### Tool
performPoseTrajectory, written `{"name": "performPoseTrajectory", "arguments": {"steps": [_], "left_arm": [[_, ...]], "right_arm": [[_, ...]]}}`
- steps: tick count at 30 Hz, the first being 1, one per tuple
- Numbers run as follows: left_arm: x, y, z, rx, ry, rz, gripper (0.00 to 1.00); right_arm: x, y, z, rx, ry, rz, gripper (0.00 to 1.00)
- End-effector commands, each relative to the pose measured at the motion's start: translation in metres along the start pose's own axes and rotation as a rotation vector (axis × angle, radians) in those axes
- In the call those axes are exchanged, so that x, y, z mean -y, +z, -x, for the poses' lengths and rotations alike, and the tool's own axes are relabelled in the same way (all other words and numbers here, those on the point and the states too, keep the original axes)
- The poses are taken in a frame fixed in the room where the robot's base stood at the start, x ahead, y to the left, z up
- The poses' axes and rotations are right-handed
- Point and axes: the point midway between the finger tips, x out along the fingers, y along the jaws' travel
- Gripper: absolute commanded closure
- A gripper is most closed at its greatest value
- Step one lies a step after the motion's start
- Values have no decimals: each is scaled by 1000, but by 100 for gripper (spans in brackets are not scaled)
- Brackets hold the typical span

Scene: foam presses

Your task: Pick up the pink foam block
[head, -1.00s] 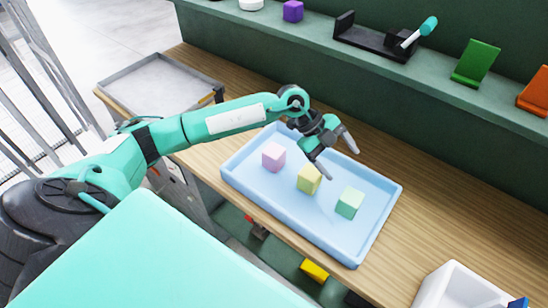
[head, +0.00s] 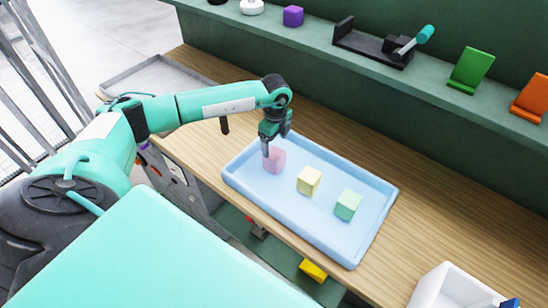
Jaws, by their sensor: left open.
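The pink foam block (head: 275,161) sits in the left part of the light blue tray (head: 313,233) on the wooden table. My left gripper (head: 268,149) points down right at the pink block, with a finger in front of its upper left side. The jaws are open, and part of the block is hidden behind the finger. I cannot tell whether the fingers touch it. A yellow block (head: 309,181) and a green block (head: 348,204) stand to its right in the same tray. My right gripper is not in view.
A grey tray (head: 150,80) lies at the table's far left. A white bin (head: 440,290) stands at the lower right. A shelf (head: 320,45) behind holds a purple cube (head: 293,16), a black press (head: 372,45), a green stand (head: 471,68) and an orange stand (head: 530,98).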

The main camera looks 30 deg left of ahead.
Motion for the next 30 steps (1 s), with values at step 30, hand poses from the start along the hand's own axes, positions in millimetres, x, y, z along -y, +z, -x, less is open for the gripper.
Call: {"name": "performPoseTrajectory", "arguments": {"steps": [30], "left_arm": [[-8, 0, -57, -2, -1, -1, 55]], "right_arm": [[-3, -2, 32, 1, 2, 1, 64]]}}
